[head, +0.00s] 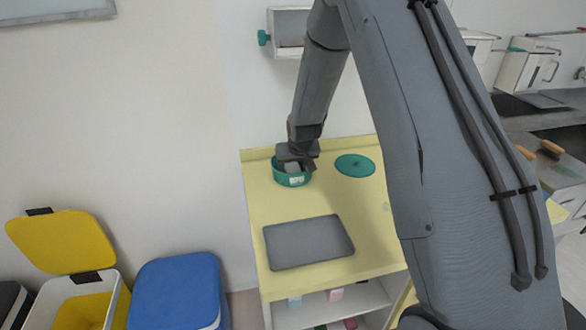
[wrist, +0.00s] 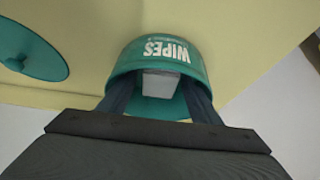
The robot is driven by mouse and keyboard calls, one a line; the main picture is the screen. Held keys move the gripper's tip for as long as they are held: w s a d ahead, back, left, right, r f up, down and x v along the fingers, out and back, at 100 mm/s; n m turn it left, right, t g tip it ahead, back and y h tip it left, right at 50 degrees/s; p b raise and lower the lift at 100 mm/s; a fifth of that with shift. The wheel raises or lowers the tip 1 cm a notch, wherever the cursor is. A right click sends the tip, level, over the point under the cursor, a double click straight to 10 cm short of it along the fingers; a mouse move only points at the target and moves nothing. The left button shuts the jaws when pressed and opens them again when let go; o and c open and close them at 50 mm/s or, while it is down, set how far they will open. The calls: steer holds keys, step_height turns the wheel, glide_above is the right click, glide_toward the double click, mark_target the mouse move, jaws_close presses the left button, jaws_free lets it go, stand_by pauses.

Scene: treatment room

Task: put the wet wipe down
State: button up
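A green tub (head: 290,180) labelled WIPES stands at the back left of the yellow-topped counter; it also shows in the wrist view (wrist: 195,62). My gripper (head: 299,167) reaches down at the tub's mouth. In the wrist view, its two dark fingers (wrist: 161,88) are at the tub's opening. A small white wet wipe (wrist: 160,84) sits between the fingertips, which appear to touch it on both sides. The wipe's lower part and the tub's inside are mostly hidden.
A green round lid (head: 355,165) lies on the counter right of the tub. A grey tray (head: 308,242) lies empty nearer the front of the counter (head: 375,230). A yellow-lidded bin (head: 62,242) and a blue-lidded bin (head: 178,290) stand to the left.

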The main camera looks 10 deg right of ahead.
steer(key=shift+r, duration=0.1)
steer(key=shift+s+r, duration=0.15)
steer(key=shift+r, duration=0.4)
steer(key=b+v, duration=0.3)
steer(key=v, duration=0.7)
steer(key=s+f+g, duration=0.1)
steer(key=s+g, duration=0.3)
steer(key=s, duration=2.5)
steer(key=shift+f, duration=0.4)
steer(key=shift+s, duration=0.1)
steer(key=shift+f+g+b, duration=0.3)
steer(key=shift+f+b, duration=0.05)
steer(key=shift+b, duration=0.2)
